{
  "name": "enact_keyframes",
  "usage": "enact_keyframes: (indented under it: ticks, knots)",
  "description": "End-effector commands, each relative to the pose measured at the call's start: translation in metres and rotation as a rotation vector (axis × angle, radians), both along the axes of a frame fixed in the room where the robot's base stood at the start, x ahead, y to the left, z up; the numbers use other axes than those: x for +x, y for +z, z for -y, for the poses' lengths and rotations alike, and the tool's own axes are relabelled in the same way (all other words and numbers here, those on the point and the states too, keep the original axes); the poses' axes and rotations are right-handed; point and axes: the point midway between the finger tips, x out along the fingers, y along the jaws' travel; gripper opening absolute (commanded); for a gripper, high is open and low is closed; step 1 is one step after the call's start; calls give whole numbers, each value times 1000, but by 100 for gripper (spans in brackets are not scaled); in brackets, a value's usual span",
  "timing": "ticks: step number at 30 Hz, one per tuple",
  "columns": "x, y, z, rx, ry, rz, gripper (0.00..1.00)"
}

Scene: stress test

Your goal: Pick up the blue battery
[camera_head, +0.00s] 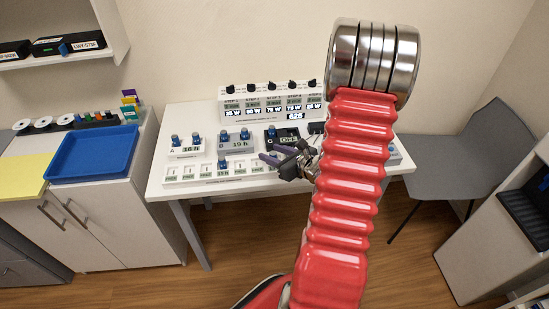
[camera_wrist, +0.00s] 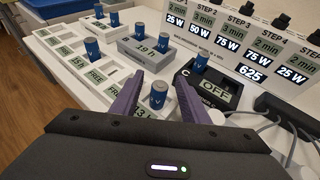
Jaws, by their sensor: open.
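Several blue batteries stand upright on the white table. In the wrist view, one blue battery (camera_wrist: 158,96) stands between the fingers of my gripper (camera_wrist: 160,82), with a gap seen on each side. I cannot tell exactly how deep it is between them. Another battery (camera_wrist: 92,48) stands in the slotted white strip, and one (camera_wrist: 201,60) is at the black unit C. In the head view, my gripper (camera_head: 268,153) is open, its purple fingers pointing left over the strip's right part. A battery (camera_head: 223,163) stands in the strip to its left.
White unit A (camera_head: 186,150) and grey unit B (camera_head: 234,147) each hold batteries behind the strip (camera_head: 195,173). The step panel (camera_head: 270,97) stands behind; black unit C (camera_wrist: 215,88) reads OFF. Cables lie at right. A blue tray (camera_head: 57,170) is on the left cabinet.

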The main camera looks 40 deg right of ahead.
Motion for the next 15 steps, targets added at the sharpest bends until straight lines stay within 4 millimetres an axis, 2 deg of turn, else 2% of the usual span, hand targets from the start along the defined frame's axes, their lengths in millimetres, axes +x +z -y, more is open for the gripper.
enact_keyframes:
  ticks: [13,15]
  knots:
    - [0,0,0,0,0,0,41]
    - [0,0,0,0,-1,0,37]
